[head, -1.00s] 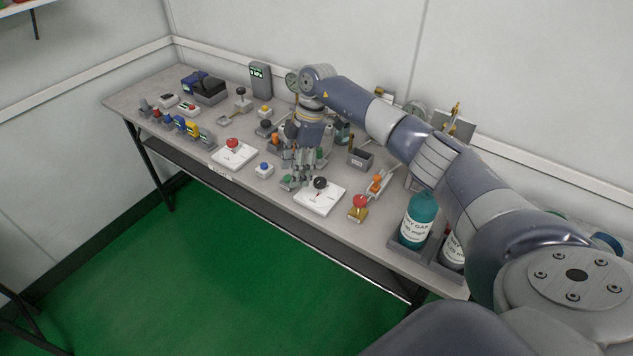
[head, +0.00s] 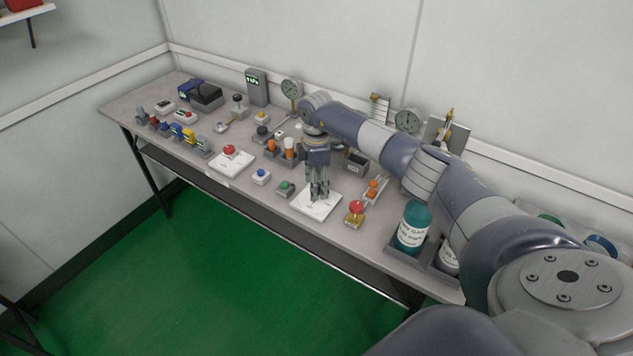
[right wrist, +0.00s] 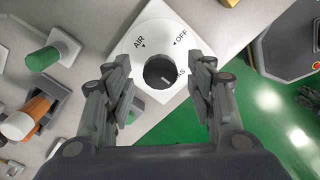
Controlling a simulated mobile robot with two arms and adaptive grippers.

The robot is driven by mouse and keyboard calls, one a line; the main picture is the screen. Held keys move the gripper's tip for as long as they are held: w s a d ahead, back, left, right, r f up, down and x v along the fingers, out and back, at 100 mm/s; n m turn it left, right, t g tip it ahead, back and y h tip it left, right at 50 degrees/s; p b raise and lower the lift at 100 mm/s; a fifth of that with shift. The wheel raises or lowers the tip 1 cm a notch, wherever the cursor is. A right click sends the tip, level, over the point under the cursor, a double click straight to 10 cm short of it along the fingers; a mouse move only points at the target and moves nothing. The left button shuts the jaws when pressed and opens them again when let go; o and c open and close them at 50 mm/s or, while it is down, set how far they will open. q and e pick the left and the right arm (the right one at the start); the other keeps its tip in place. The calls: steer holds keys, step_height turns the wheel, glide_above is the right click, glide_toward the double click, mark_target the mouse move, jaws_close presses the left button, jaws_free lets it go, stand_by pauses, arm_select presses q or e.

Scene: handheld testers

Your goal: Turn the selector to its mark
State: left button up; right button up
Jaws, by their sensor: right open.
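The selector is a black round knob (right wrist: 160,71) on a white plate (right wrist: 185,48). The plate reads AIR at upper left, OFF at upper right, and a partly covered label ending in S beside the knob. A pale line on the knob lies toward that lower-right label. My right gripper (right wrist: 158,88) is open, its fingers on either side of the knob; I cannot tell whether they touch it. In the head view my right gripper (head: 319,194) points down over the white plate (head: 301,203) and hides the knob. My left gripper is not in view.
A green button (head: 285,188) stands left of the plate, and a red button on a yellow base (head: 355,213) stands right. Orange-handled controls (head: 272,147) and a grey box (head: 356,164) are behind. A teal bottle (head: 412,228) stands at the right. The table's front edge is close.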

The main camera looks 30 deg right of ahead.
steer(key=shift+f, duration=0.15)
steer(key=c, duration=1.1)
